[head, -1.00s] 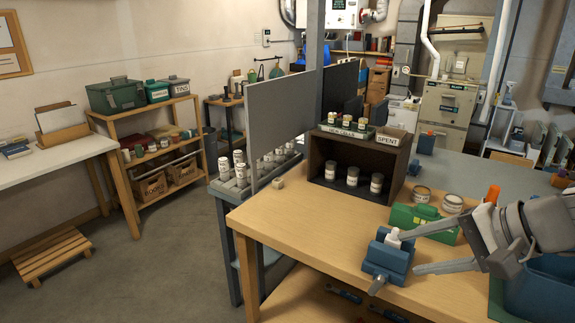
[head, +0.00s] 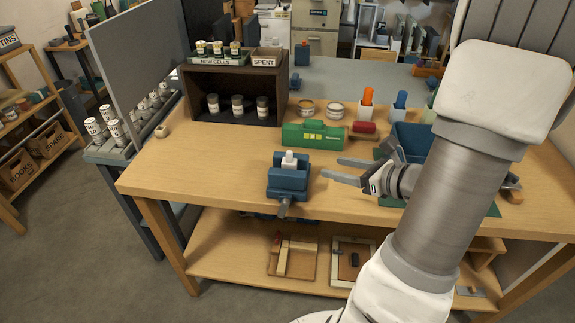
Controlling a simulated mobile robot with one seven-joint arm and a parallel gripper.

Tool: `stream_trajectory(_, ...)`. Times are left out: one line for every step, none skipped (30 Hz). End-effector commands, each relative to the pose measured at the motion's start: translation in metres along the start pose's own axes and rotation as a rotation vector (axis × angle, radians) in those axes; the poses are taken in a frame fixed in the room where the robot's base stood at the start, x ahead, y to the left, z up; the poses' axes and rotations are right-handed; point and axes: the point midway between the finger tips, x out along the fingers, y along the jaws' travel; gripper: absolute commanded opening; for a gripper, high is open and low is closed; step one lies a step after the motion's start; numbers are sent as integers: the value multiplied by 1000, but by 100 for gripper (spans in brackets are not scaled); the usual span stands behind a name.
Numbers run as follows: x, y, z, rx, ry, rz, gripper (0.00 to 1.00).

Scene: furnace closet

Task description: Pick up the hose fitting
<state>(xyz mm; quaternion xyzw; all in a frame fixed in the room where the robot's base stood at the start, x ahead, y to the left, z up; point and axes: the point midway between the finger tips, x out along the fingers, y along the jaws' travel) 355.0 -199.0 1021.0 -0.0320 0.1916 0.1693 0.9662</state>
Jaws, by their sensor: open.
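A small white piece (head: 289,160), which looks like the hose fitting, stands upright in the jaws of a blue vise (head: 287,181) near the front edge of the wooden workbench (head: 215,178). Its lower part is hidden by the vise. My gripper (head: 332,169) is to the right of the vise, with its two grey fingers spread and pointing left toward it. Nothing is between the fingers, and they are apart from the white piece.
A green case (head: 312,135) stands behind the vise. Two round tins (head: 336,109), a red-topped block (head: 364,128) and a dark shelf box (head: 237,93) are farther back. The bench left of the vise is clear.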

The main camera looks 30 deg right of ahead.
Motion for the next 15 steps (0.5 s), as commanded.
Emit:
stream_trajectory(13, 1, -2, 0, 1, 6, 59)
stream_trajectory(20, 2, -2, 0, 1, 7, 59)
stream_trajectory(29, 1, -2, 0, 1, 5, 59)
stream_trajectory(36, 1, -2, -1, 1, 6, 59)
stream_trajectory(42, 2, -2, -2, 1, 7, 59)
stream_trajectory(51, 1, -1, -2, 1, 5, 59)
stream_trajectory(57, 1, -1, -2, 2, 5, 59)
stream_trajectory(62, 2, -1, -2, 1, 6, 59)
stream_trajectory(69, 2, -1, -1, 1, 5, 59)
stream_trajectory(74, 1, -1, -2, 2, 4, 59)
stream_trajectory(78, 1, -1, -3, 2, 3, 59)
stream_trajectory(82, 1, -1, -4, 1, 3, 59)
stream_trajectory(84, 1, -1, -4, 1, 3, 59)
stream_trajectory(86, 1, 0, -3, 1, 3, 59)
stream_trajectory(88, 1, 0, -3, 1, 2, 59)
